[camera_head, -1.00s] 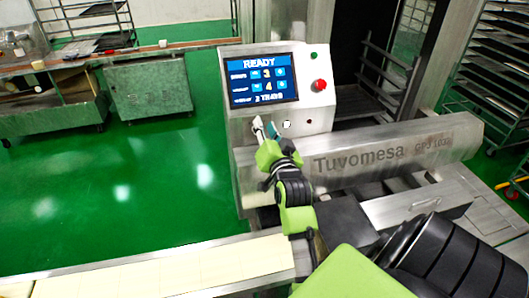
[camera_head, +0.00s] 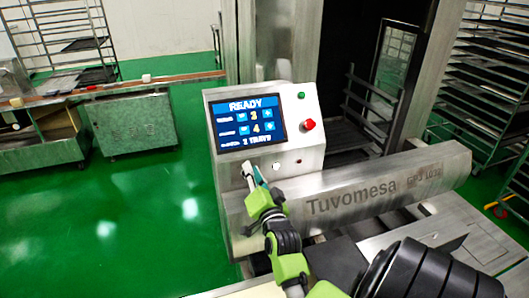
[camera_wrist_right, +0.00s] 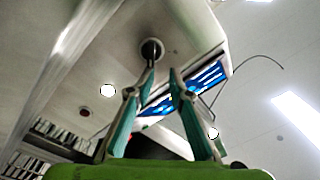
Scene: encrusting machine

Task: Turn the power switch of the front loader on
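The front loader's control box (camera_head: 307,132) is a pale metal housing above a long metal beam marked "Tuvomesa". My right gripper (camera_head: 254,170) is in front of the box's lower left face. In the right wrist view, my right gripper (camera_wrist_right: 163,70) has its fingers apart by a narrow gap with nothing between them. A dark round knob (camera_wrist_right: 151,48), which looks like the power switch, is just beyond the left fingertip. I cannot tell whether they touch. The gripper hides that spot in the head view. My left gripper is out of view.
The box's lit screen (camera_head: 248,122) reads READY. A green button (camera_head: 301,95) and a red button (camera_head: 309,124) are right of it. A white round part (camera_head: 276,166) is below. Racks (camera_head: 497,75) stand at the right; green floor (camera_head: 150,215) is clear at the left.

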